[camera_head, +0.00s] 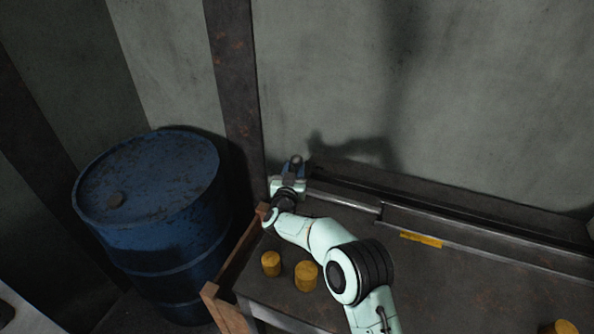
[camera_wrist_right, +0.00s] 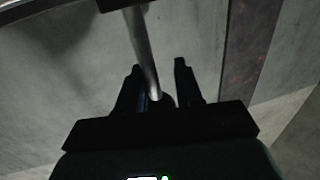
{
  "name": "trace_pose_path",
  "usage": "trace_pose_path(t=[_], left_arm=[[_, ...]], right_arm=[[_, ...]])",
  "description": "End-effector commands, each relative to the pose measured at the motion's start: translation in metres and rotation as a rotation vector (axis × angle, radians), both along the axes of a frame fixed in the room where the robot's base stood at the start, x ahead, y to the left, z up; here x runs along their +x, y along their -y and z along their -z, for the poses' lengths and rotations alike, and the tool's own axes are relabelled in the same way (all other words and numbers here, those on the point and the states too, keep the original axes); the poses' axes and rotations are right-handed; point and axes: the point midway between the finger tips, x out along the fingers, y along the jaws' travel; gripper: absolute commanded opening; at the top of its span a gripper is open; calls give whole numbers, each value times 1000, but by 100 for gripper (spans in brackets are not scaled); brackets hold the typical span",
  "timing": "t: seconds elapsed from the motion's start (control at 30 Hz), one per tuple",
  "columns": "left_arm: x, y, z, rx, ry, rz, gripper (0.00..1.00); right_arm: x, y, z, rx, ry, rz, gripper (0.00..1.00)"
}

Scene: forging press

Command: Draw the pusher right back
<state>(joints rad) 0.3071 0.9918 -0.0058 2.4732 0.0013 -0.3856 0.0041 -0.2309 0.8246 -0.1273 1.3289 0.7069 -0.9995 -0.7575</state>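The pusher shows in the right wrist view as a round grey metal rod (camera_wrist_right: 141,45). It runs down from a dark piece at the top edge to between the fingers of my right gripper (camera_wrist_right: 158,82). The fingers stand apart. The rod lies close to the left finger, with a gap to the right finger; I cannot tell whether it touches. In the head view my right gripper (camera_head: 292,168) is at the left end of the metal channel (camera_head: 345,197) along the back of the bench. The pusher's handle is hidden there by the gripper. My left gripper is out of view.
Yellow cylinders (camera_head: 306,276) stand on the dark bench (camera_head: 470,290) near my right arm; another (camera_head: 560,327) is at lower right. A yellow label (camera_head: 421,239) marks the channel front. A blue drum (camera_head: 155,215) stands left, beyond a wooden frame (camera_head: 226,310). A wall is close behind.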

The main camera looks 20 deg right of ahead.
Motion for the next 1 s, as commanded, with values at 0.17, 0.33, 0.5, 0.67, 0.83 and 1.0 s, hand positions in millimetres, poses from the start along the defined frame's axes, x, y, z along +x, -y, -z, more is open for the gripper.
trace_pose_path(t=[0.17,0.33,0.5,0.67,0.83,1.0], left_arm=[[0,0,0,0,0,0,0],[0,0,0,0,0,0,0],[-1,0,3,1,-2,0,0],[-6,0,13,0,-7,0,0],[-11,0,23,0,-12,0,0],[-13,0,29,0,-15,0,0]], right_arm=[[0,2,1,-2,-1,3,34],[0,3,1,-2,-1,6,34],[-6,0,2,-1,-2,6,34],[-27,-12,3,-1,-3,2,34],[-60,-31,3,-1,-3,2,34],[-88,-45,2,-1,-2,2,34]])
